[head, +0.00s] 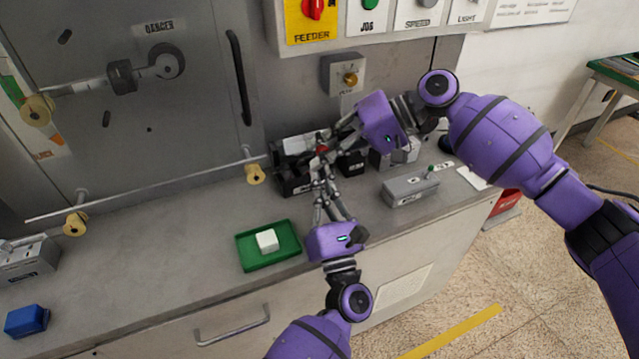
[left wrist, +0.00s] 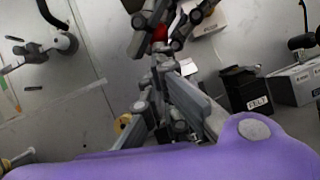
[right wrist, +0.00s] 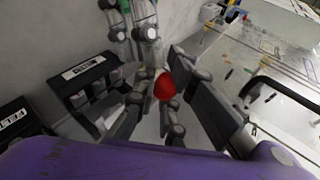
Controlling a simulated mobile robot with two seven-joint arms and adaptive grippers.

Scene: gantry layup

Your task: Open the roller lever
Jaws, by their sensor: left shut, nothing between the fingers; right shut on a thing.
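A red ball knob, apparently the roller lever's end (right wrist: 165,87), shows between my right gripper's fingers in the right wrist view. It is a small red spot in the head view (head: 322,149) and shows in the left wrist view (left wrist: 160,33). My right gripper (head: 328,146) is shut on this knob, reaching in from the right. My left gripper (head: 319,168) is shut and empty, with its tips close to the knob from the near side. I cannot tell whether they touch it. The lever's shaft is mostly hidden behind the fingers.
Black bins (head: 290,184) stand behind the grippers against the grey machine. A grey box (head: 411,188) lies to the right. A green tray (head: 285,257) with a white block (head: 267,240) sits in front. A blue block (head: 26,320) is far left. The bench between is clear.

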